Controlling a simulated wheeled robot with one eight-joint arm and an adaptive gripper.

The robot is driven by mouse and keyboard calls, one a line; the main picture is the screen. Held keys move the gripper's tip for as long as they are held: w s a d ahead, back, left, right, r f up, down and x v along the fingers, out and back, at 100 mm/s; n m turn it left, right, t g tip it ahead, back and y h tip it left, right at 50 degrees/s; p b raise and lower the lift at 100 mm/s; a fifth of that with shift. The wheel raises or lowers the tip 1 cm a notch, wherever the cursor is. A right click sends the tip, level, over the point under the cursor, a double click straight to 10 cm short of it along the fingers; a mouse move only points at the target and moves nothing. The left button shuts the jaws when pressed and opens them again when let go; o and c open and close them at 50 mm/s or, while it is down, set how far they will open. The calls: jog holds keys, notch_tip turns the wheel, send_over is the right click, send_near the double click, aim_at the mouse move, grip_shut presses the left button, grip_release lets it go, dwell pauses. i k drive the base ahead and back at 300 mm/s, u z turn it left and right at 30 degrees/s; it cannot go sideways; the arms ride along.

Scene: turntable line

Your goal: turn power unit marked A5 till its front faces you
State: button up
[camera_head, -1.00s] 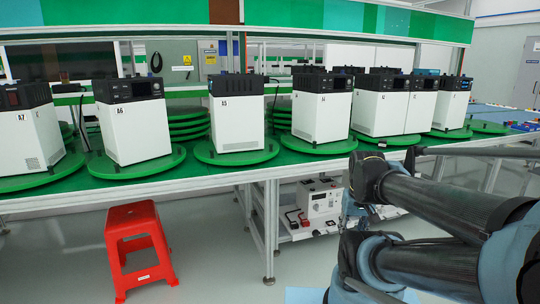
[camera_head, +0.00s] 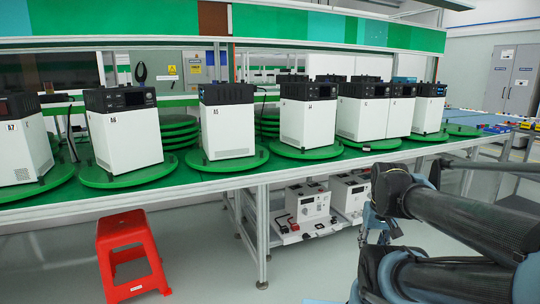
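The power unit marked A5 (camera_head: 228,130) is a white box with a black top. It stands upright on a round green turntable (camera_head: 228,163) on the bench, left of the picture's middle. A broad white side with the A5 label in its upper left corner is turned towards me. No lit display shows on its black top from here. My arm's dark links come in from the right, well apart from A5. My gripper itself cannot be made out in this view.
Unit A6 (camera_head: 125,139) stands left of A5 and unit A4 (camera_head: 308,120) right, each on its own turntable. More units line the green bench (camera_head: 185,188). A red stool (camera_head: 130,255) stands on the floor before the bench. Boxes lie on a shelf below.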

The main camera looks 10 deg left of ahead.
aim_at(197, 159)
jog(key=i, duration=1)
